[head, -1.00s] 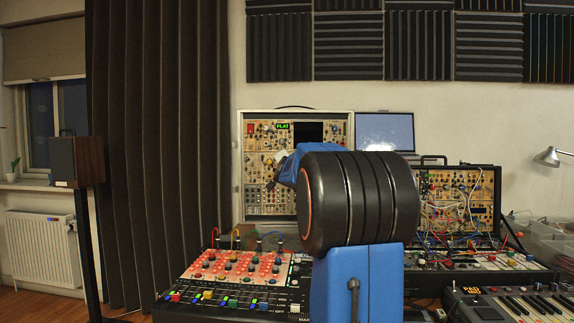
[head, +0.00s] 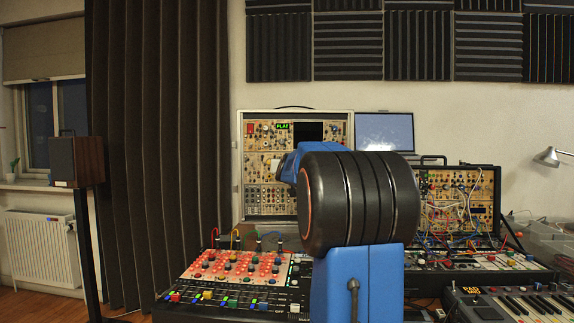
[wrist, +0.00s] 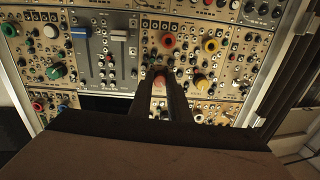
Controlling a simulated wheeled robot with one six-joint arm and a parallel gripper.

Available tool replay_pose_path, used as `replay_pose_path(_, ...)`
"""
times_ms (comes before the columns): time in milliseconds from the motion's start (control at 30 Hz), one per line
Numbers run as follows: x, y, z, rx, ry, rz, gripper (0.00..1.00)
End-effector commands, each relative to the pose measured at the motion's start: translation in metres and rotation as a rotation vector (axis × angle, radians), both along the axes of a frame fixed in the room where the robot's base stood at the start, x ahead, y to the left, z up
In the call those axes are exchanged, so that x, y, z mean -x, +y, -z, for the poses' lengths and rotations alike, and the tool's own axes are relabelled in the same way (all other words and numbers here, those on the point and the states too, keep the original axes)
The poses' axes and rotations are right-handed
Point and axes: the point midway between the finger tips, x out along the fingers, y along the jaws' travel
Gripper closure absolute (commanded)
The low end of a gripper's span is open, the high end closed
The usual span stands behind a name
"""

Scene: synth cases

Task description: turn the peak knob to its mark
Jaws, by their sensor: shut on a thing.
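A reddish knob (wrist: 158,82) sits on the beige modular panel (wrist: 220,75) in the wrist view, between my two fingers. My gripper (wrist: 159,74) is shut on this knob. The fingers cover its sides, and its label and mark are too small or hidden to read. In the head view, the rack panel (head: 262,200) stands upright behind my blue and black arm. The arm's far end reaches the panel there, and the knob is hidden.
A red knob (wrist: 169,41) and a yellow knob (wrist: 202,81) stand close to my fingers. Grey slider modules (wrist: 100,50) lie to the left. In the head view, a mixer (head: 230,275) with upright cable plugs stands below the rack, and a patched synth (head: 460,205) stands to the right.

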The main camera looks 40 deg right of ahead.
Motion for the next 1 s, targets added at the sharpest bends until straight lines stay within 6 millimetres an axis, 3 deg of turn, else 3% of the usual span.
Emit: replay_pose_path(1000,-0.0001,-0.0006,0.0028,0.715,0.641,-0.004,1.00)
